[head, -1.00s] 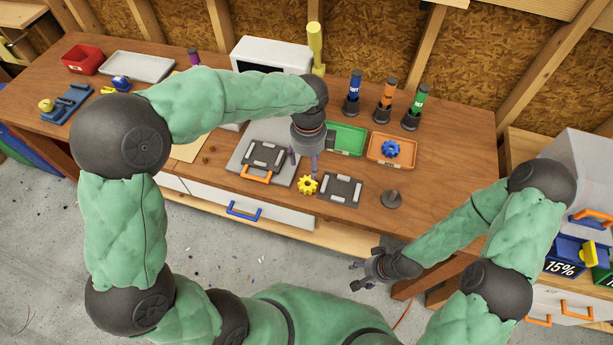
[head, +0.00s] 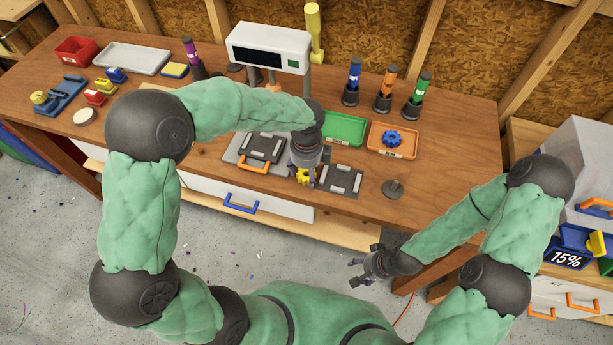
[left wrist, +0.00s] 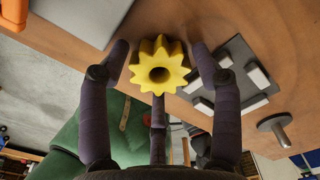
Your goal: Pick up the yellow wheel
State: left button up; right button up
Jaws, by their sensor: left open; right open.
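The yellow wheel (head: 304,177) is a small toothed gear with a round hole, near the front edge of the wooden table. In the left wrist view the yellow wheel (left wrist: 160,66) sits between the spread fingers of my left gripper (left wrist: 159,62). Those fingers are open, with gaps on both sides of the wheel. In the head view my left gripper (head: 303,168) is right over the wheel and partly hides it. My right gripper (head: 366,270) is open and empty, in front of the table and away from the wheel.
A dark plate with grey blocks (head: 340,181) lies just right of the wheel. A grey plate with an orange handle (head: 255,166) is to its left. A grey peg (head: 395,188), a green tray (head: 345,127) and an orange tray with a blue wheel (head: 408,151) are near. The printer (head: 268,48) stands behind.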

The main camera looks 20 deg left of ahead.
pick_arm(q)
jog(key=c, duration=0.8)
jog(key=shift+c, duration=0.2)
